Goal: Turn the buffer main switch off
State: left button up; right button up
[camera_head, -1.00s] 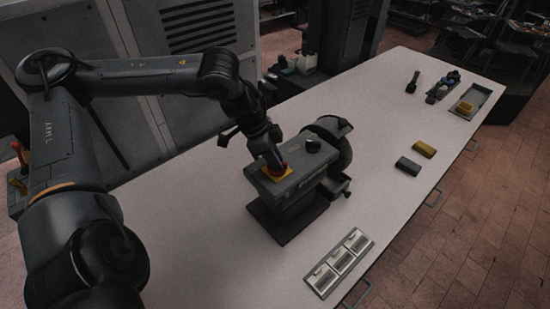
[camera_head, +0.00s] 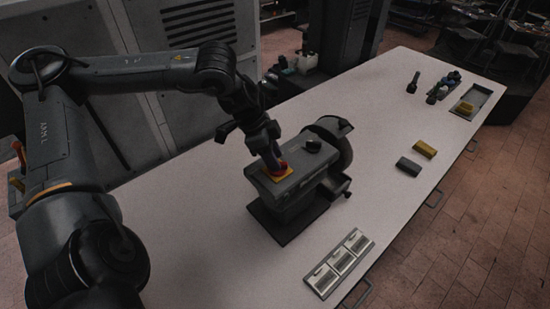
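The buffer (camera_head: 293,196) is a dark grey bench machine standing near the middle of the white table. A red switch on a yellow plate (camera_head: 272,175) sits on its top left, and a black knob (camera_head: 313,146) sits to the right of it. I cannot tell which of the two is the main switch. My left gripper (camera_head: 277,163) points down at the red switch, at or touching it, and partly hides it. Its fingers are too small and dark to tell open from shut. My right gripper is not in view.
A metal tray with three compartments (camera_head: 340,263) lies at the near table edge. A grey block (camera_head: 408,166) and a yellow block (camera_head: 425,148) lie to the right. Dark bottles and another tray (camera_head: 481,98) are at the far end. The table (camera_head: 190,235) is clear around the buffer.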

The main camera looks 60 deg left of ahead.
pick_arm(q)
jog(key=v, duration=0.9)
jog(key=shift+r, duration=0.3)
jog(key=shift+s, duration=0.1)
